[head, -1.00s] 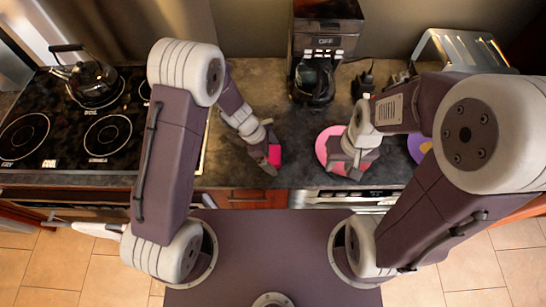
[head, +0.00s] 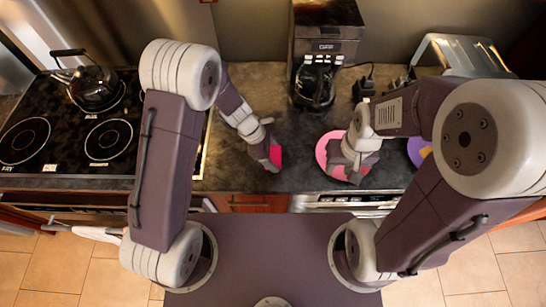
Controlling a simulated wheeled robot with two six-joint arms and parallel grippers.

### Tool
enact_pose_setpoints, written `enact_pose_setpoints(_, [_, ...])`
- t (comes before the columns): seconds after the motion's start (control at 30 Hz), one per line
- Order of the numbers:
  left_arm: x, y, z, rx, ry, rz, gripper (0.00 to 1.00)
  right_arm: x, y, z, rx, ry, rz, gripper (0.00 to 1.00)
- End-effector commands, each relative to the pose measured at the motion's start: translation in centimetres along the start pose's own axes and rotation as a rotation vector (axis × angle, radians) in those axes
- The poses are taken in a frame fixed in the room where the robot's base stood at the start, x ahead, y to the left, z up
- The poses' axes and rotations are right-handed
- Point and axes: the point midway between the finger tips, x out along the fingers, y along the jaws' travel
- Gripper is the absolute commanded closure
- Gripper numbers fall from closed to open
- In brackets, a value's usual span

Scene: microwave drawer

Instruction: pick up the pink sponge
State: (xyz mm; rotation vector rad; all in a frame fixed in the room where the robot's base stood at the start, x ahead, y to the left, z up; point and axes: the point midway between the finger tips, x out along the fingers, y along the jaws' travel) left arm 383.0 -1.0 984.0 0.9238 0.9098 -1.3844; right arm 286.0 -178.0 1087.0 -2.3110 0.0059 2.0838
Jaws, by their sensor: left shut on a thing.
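The pink sponge (head: 276,155) is at the tip of my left gripper (head: 272,160), over the dark counter near its front edge. My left gripper is shut on it and hides part of it. I cannot tell whether the sponge is lifted off the counter. My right gripper (head: 355,168) is over a pink plate (head: 323,152) to the right. Its fingers are too small and overlapped to show whether they are open.
A coffee maker (head: 325,40) stands at the back of the counter. A kettle (head: 93,86) sits on the black stove (head: 60,140) at left. A purple plate (head: 414,152) and a metal toaster (head: 465,55) are at right. Counter (head: 235,178) around the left gripper is mostly clear.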

Motion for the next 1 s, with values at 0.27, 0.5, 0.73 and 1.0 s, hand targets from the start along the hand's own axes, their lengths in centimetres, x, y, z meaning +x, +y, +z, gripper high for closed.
enact_pose_setpoints(0.27, [-2.2, -0.8, 6.5, 0.009, -0.001, 0.001, 0.66, -1.1, 0.0, -0.1, 0.0, 0.0, 0.0, 0.64])
enact_pose_setpoints(0.5, [-2.9, -1.5, 12.1, 0.006, -0.001, 0.002, 0.66, -1.8, 0.0, -0.2, 0.0, 0.0, 0.0, 0.64])
enact_pose_setpoints(0.73, [-3.1, -1.8, 13.8, 0.002, 0.001, 0.0, 0.66, -1.9, 0.0, -0.2, 0.0, 0.0, 0.0, 0.64])
enact_pose_setpoints(1.0, [-3.1, -1.7, 13.8, 0.0, 0.001, 0.001, 0.42, -1.9, 0.0, -0.2, 0.0, 0.0, 0.0, 0.64])
